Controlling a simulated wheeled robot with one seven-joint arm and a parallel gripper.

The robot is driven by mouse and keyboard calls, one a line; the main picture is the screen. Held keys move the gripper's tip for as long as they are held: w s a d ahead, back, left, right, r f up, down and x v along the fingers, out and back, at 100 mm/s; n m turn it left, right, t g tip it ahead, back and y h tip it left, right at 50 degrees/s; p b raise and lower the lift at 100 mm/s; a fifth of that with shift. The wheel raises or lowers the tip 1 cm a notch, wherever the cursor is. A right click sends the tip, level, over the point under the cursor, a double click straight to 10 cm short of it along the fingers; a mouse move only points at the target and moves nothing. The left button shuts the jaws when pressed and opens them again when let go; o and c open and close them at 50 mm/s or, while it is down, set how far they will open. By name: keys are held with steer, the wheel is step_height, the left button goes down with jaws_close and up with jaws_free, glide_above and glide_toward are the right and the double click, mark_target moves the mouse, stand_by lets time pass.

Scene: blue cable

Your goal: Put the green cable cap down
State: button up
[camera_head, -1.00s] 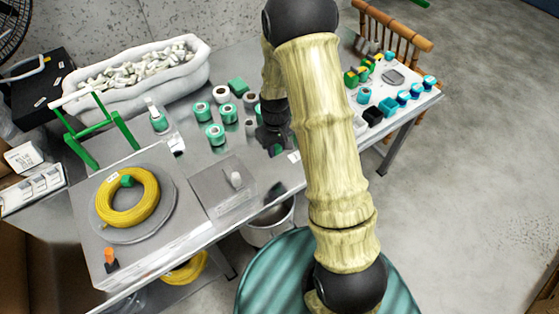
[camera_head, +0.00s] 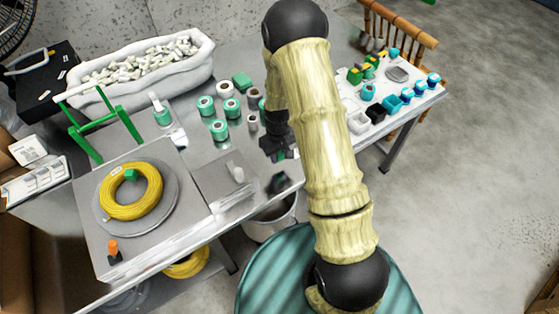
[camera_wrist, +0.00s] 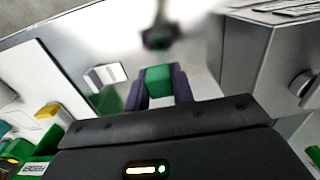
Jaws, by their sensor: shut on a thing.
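My gripper (camera_wrist: 160,86) is shut on the green cable cap (camera_wrist: 158,79), which sits between its two dark fingers in the wrist view. In the head view, my gripper (camera_head: 280,150) is over the metal table (camera_head: 217,160), near its front edge and right of the box with the clear cover. The cap is hard to make out in the head view. Below the gripper there, a dark blurred shape shows on the shiny top; I cannot tell whether it is a reflection. The gap between cap and table is unclear.
Several green-and-white spools (camera_head: 219,130) stand behind and left of my gripper. A yellow cable coil (camera_head: 130,190) lies on a grey disc at the left. A white bin (camera_head: 140,65) of small parts is at the back left.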

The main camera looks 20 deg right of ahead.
mark_target(279, 168)
steer(key=shift+d+f, duration=0.1)
steer(key=shift+f, duration=2)
steer(key=shift+f, duration=0.35)
steer(key=shift+s+f+b, duration=0.15)
steer(key=shift+f+b, duration=0.1)
steer(key=shift+b, duration=0.1)
